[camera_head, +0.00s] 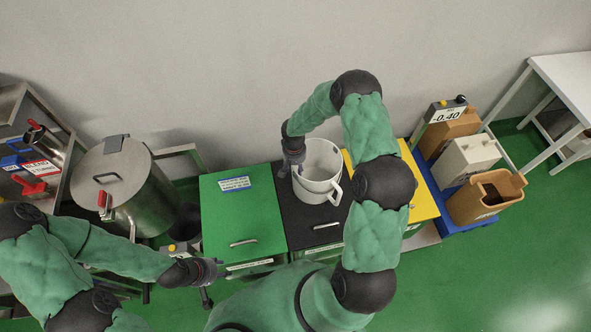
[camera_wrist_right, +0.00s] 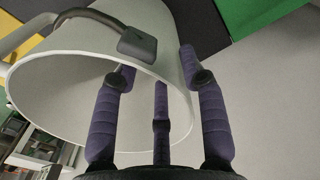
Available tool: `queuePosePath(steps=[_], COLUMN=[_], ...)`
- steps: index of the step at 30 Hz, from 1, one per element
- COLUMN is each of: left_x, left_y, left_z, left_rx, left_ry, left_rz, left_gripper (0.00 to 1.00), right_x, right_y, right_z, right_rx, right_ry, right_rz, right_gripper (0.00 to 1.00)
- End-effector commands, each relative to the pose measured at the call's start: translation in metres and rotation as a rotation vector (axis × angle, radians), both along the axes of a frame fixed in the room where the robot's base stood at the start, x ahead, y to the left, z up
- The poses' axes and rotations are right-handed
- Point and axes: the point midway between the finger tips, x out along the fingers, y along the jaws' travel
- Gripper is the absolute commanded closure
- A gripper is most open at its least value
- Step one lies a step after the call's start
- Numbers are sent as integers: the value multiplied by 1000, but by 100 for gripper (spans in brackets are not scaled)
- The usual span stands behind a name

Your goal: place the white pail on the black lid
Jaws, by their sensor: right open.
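The white pail (camera_head: 312,187) stands upright on the black lid (camera_head: 292,222), between the green and yellow lids. Its handle sticks out toward the lower right. My right gripper (camera_head: 292,168) is at the pail's left rim and is open. In the right wrist view, my right gripper (camera_wrist_right: 160,72) has its fingers spread around the wall of the white pail (camera_wrist_right: 75,85), with the rim passing between them. I cannot tell whether any finger touches it. My left gripper (camera_head: 212,284) is empty, its fingers apart, in front of the green lid.
The green lid (camera_head: 240,215) lies left of the black lid and the yellow lid (camera_head: 422,205) right of it. A large steel pot (camera_head: 145,200) stands at the left. A scale (camera_head: 446,113) and several boxes stand at the right. The grey wall is close behind.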

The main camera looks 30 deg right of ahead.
Motion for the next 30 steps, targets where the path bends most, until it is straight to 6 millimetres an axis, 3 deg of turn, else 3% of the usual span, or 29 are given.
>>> queuePosePath(steps=[9,18,20,23,26,30], left_x=[0,0,0,0,0,0], left_y=[0,0,0,0,0,0], left_z=[-12,-16,-17,-17,-17,-17], left_rx=[0,0,0,0,0,0], left_ry=[0,0,0,0,0,0], left_rz=[0,0,0,0,0,0], left_gripper=[60,60,60,60,60,60], right_x=[1,0,-2,-13,-35,-83], right_y=[1,3,7,28,69,134], right_z=[59,92,92,78,51,15], right_rx=[-1,1,9,60,157,303], right_ry=[-3,2,4,9,10,-11], right_rz=[-2,0,6,39,95,161], right_gripper=[58,58,58,58,58,58])
